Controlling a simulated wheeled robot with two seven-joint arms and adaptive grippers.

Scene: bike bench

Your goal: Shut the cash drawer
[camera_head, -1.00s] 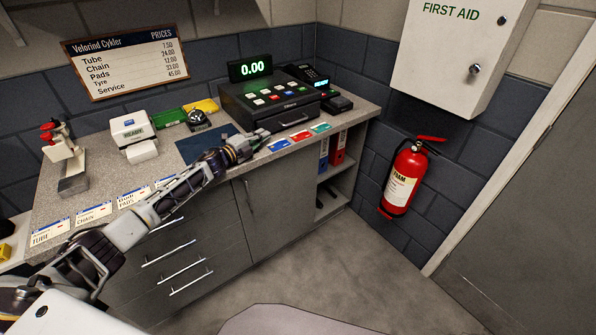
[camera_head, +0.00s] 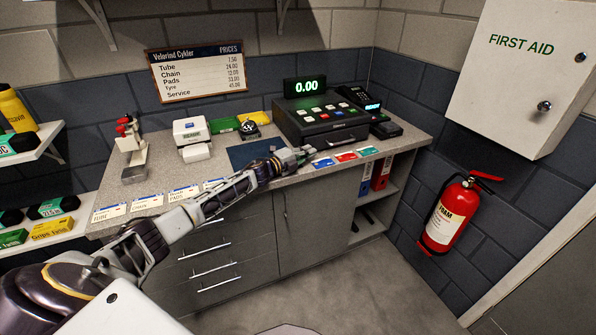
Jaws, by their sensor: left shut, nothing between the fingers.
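The black cash register (camera_head: 320,116) stands on the counter's back right, its green display (camera_head: 306,86) reading 0.00. Its cash drawer (camera_head: 336,137) is the low front part with a handle. I cannot tell from here whether the drawer front is flush or slightly out. My left gripper (camera_head: 309,152) is shut and empty, just in front of the drawer's left front corner, low over the counter. Whether it touches the drawer cannot be told. My right gripper is not in view.
The counter (camera_head: 110,190) also holds a blue mat (camera_head: 250,152), coloured cards (camera_head: 345,156), a label printer (camera_head: 191,131), a card terminal (camera_head: 386,129) and a phone (camera_head: 357,97). A fire extinguisher (camera_head: 446,215) hangs right. The floor in front is clear.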

